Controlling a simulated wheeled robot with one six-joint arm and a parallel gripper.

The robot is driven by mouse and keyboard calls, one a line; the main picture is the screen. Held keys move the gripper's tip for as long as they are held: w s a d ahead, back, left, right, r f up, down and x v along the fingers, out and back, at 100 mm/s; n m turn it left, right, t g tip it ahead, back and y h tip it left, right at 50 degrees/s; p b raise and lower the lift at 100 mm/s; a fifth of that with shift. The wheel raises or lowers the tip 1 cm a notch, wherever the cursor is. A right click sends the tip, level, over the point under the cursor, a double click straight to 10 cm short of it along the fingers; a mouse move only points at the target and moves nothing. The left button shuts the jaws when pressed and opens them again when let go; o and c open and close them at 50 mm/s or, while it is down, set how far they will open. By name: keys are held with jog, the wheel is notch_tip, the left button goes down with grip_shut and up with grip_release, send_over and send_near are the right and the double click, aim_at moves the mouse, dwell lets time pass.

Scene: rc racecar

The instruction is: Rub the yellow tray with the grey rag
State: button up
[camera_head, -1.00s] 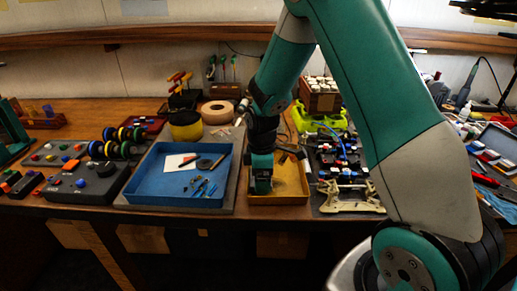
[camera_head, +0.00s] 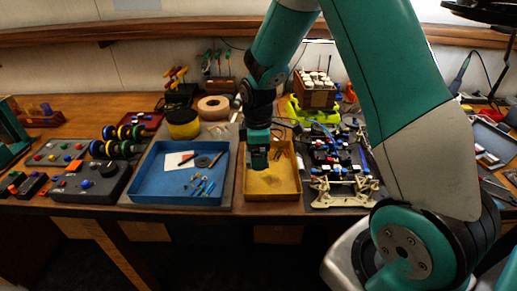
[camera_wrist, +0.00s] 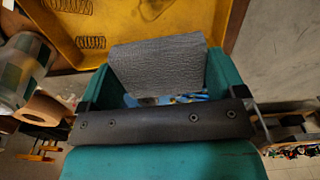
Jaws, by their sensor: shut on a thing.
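The yellow tray (camera_head: 285,192) lies on the bench between the blue tray and the car chassis. My gripper (camera_head: 259,163) is over the rear left part of the yellow tray, pointing down. In the wrist view, my gripper is shut on the grey rag (camera_wrist: 160,66), a flat piece of ribbed dark grey cloth. The yellow tray (camera_wrist: 125,14) shows behind the rag there, with coil springs (camera_wrist: 70,6) on its floor. The rag is hard to make out in the head view. I cannot tell whether it touches the tray floor.
The blue tray (camera_head: 140,192) with small tools and a white card is close on the left. A racecar chassis (camera_head: 340,165) stands close on the right. A tape roll (camera_head: 213,106) and a yellow-and-black round container (camera_head: 183,124) stand behind the blue tray.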

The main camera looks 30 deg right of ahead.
dwell(0.3)
jog(key=r+p, duration=0.1)
jog(key=p, duration=0.3)
jog(key=shift+p, duration=0.85)
jog(key=shift+f+p, duration=0.2)
jog(key=shift+p, duration=0.3)
